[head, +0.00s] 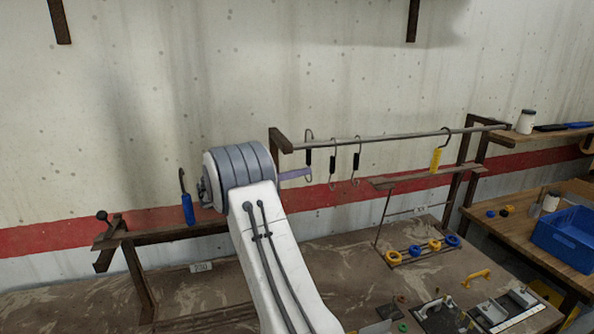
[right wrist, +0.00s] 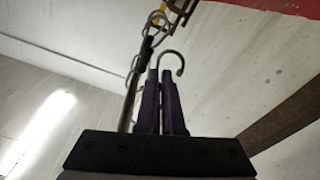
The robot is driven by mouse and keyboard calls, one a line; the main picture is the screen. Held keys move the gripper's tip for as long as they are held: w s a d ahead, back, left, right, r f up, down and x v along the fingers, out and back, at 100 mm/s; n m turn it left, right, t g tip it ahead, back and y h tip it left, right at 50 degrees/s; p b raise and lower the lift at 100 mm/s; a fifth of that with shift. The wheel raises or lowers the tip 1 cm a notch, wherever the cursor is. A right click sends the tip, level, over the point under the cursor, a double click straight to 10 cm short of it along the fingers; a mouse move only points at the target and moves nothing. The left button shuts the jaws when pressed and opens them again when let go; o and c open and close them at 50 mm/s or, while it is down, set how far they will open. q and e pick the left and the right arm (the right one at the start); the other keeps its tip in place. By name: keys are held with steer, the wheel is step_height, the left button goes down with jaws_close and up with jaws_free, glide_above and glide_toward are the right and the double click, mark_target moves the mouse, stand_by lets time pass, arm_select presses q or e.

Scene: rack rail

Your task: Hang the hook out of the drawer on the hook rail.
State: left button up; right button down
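My right gripper (head: 296,174) has purple fingers and is at the left end of the hook rail (head: 400,137). Its fingertips meet the lower part of a metal S-hook (head: 308,158) with a black sleeve. In the right wrist view the fingers (right wrist: 164,100) are close together, with the curved end of the hook (right wrist: 181,62) rising between them. The rail (right wrist: 131,95) passes left of this hook there; whether the hook bears on the rail I cannot tell. Two more black-sleeved hooks (head: 332,162) and a yellow-sleeved hook (head: 437,158) hang along the rail. No drawer can be made out. My left gripper is out of view.
A blue-handled hook (head: 187,207) is at the brown bracket (head: 165,233) on the left. A narrow shelf (head: 425,177) lies below the rail's right part. Coloured rings (head: 434,245) and fixtures (head: 437,315) are on the bench. A blue crate (head: 566,238) stands at right.

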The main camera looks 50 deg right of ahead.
steer(key=shift+s+a+f+b, duration=0.3)
steer(key=shift+s+f+b, duration=0.1)
steer(key=shift+s, duration=0.1)
steer(key=shift+s+a+f+b, duration=0.25)
steer(key=shift+s+f+b, duration=0.1)
steer(key=shift+s, duration=0.15)
stand_by(0.4)
steer(key=c, duration=1)
jaws_free()
